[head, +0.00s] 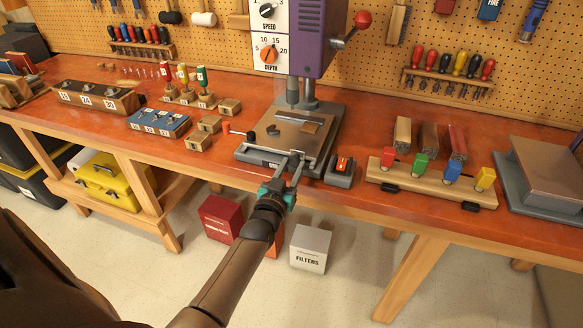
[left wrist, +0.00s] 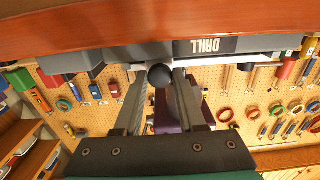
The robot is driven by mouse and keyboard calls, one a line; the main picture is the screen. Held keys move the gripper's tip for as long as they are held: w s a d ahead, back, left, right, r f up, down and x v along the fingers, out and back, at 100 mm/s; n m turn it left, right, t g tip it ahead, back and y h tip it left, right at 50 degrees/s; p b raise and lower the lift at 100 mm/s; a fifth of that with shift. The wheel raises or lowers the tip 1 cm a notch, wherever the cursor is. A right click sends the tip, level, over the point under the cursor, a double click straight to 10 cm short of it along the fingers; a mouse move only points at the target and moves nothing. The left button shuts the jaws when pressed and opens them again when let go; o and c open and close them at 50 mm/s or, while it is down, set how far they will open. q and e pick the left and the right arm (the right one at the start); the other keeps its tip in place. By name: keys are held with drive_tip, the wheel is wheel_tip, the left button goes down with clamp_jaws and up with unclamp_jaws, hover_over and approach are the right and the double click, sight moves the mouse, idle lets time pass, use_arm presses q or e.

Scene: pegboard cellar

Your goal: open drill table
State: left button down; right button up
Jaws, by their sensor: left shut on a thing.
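My left gripper (head: 295,160) reaches in from below to the front edge of the table. In the left wrist view its two fingers (left wrist: 160,85) are on either side of a round black knob (left wrist: 160,75) at the drill front, and they are shut on it. In the head view the fingers hide the knob. My right gripper is not in view.
A black block with an orange switch (head: 342,166) sits just right of the drill. A wooden rack with coloured clamps (head: 425,180) stands farther right. Small wooden blocks (head: 198,141) lie to the left. A red box (head: 221,218) and a white FILTERS box (head: 310,250) stand below the bench.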

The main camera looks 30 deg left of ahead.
use_arm(q)
drive_tip(key=p+v, duration=0.6)
drive_tip(key=v, duration=0.7)
drive_tip(key=shift+s+f, duration=0.2)
drive_tip(key=c, duration=0.8)
unclamp_jaws()
drive_tip(key=shift+s, duration=0.1)
drive_tip(key=shift+c, duration=0.2)
drive_tip(key=shift+o, duration=0.4)
drive_tip(key=shift+r, duration=0.15)
drive_tip(key=v, duration=1.5)
drive_tip(key=shift+s, duration=0.2)
